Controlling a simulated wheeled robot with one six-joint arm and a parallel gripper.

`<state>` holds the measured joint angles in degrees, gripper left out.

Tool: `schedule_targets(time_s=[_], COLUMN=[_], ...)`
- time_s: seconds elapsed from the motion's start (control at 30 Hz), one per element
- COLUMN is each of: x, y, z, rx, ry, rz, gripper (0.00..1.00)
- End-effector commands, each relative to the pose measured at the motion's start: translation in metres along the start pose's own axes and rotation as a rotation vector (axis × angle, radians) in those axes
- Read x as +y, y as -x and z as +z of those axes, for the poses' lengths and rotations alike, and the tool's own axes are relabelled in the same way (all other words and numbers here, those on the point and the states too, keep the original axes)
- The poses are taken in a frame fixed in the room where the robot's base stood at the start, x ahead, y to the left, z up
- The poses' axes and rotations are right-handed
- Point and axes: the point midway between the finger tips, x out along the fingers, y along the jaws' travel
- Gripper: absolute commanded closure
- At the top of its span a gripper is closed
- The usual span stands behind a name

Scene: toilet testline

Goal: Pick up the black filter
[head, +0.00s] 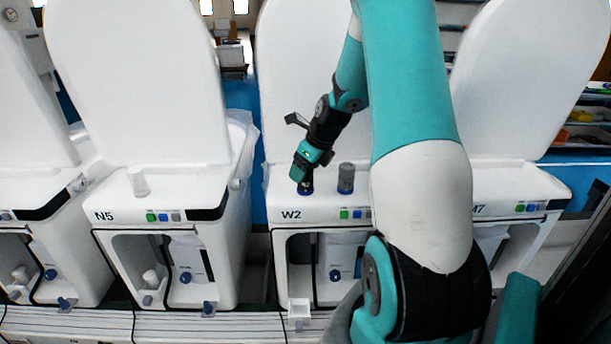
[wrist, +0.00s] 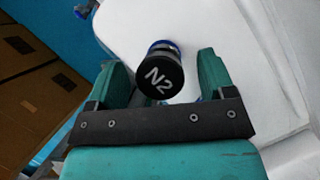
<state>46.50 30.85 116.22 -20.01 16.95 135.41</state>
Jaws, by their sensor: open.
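The black filter (wrist: 160,77) is a short black cylinder marked "N2" with a blue ring at its far end. In the wrist view it sits between the two teal fingers of my gripper (wrist: 160,66). The fingers are open, with a gap visible on each side of it. In the head view my gripper (head: 303,168) points down at the top of the W2 unit, and the filter (head: 306,187) shows low at its fingertips, partly hidden by them. The filter's lower end is hidden behind its top in the wrist view.
A grey cylinder (head: 346,178) stands close to the right of my gripper on the W2 unit (head: 272,205). A raised white toilet lid (head: 300,70) rises behind. The N5 unit (head: 170,210) to the left carries a white cylinder (head: 138,182).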

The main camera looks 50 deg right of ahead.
Motion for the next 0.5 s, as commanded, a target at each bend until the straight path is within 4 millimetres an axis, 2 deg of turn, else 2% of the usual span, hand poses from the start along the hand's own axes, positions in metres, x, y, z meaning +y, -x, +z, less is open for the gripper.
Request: schedule_targets(time_s=[0.17,0.4,0.5], x=[0.0,0.0,0.0], y=[-0.018,-0.02,-0.02], z=[0.001,0.0,0.0], rx=[0.001,0.0,0.0], ry=[0.001,0.001,0.001], rz=[0.0,-0.001,-0.001], gripper=[0.24,0.24,0.47])
